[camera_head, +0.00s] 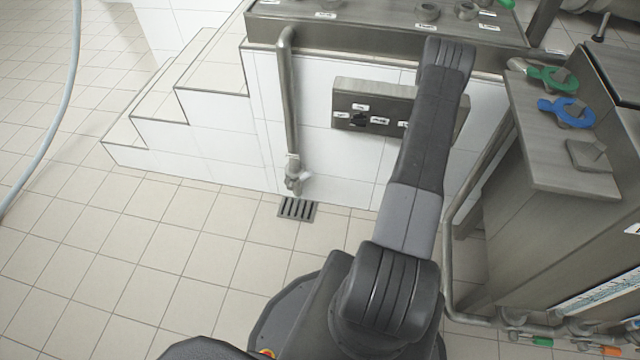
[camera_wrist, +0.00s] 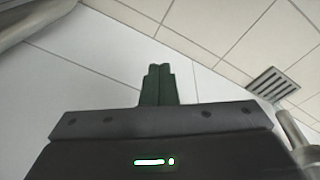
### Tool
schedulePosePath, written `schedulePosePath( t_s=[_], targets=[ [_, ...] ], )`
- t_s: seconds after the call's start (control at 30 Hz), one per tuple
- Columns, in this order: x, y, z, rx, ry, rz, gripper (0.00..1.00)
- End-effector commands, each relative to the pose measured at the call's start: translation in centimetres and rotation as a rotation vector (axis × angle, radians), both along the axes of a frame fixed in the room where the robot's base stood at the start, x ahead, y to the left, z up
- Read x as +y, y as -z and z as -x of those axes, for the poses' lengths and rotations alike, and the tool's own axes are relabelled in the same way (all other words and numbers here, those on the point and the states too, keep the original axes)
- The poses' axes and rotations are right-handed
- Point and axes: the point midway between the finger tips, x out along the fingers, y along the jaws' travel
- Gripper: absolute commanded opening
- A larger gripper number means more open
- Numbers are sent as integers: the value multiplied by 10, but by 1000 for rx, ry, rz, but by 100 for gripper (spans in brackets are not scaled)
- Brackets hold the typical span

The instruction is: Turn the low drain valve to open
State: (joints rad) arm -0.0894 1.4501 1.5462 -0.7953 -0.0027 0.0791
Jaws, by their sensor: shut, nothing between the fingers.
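A steel pipe (camera_head: 289,100) runs down the white tiled wall and ends low in a grey valve fitting (camera_head: 296,178). This looks like the low drain valve. Its handle is too small to read as open or closed. A floor grate (camera_head: 297,208) lies just below it. In the wrist view the grate (camera_wrist: 273,84) is at the right, and a pipe end (camera_wrist: 298,135) shows at the right edge, partly cut off. My gripper (camera_wrist: 158,72) is shut and empty, apart from the pipe. In the head view my arm hides the gripper.
White steps (camera_head: 175,90) stand at left. A labelled control panel (camera_head: 350,92) is on the wall behind my arm. A steel cabinet (camera_head: 545,240) at right bears green and blue handles; small green and orange valves (camera_head: 541,341) sit low there.

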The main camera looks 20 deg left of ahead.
Motion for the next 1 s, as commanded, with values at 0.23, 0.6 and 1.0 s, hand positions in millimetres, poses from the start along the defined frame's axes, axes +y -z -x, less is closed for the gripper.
schedulePosePath(
  t_s=[0.23,0.6,1.0],
  targets=[
    [-55,32,58,204,544,104,0],
    [-14,49,161,688,1300,68,0],
    [122,13,155,1403,1824,-294,0]
  ],
)
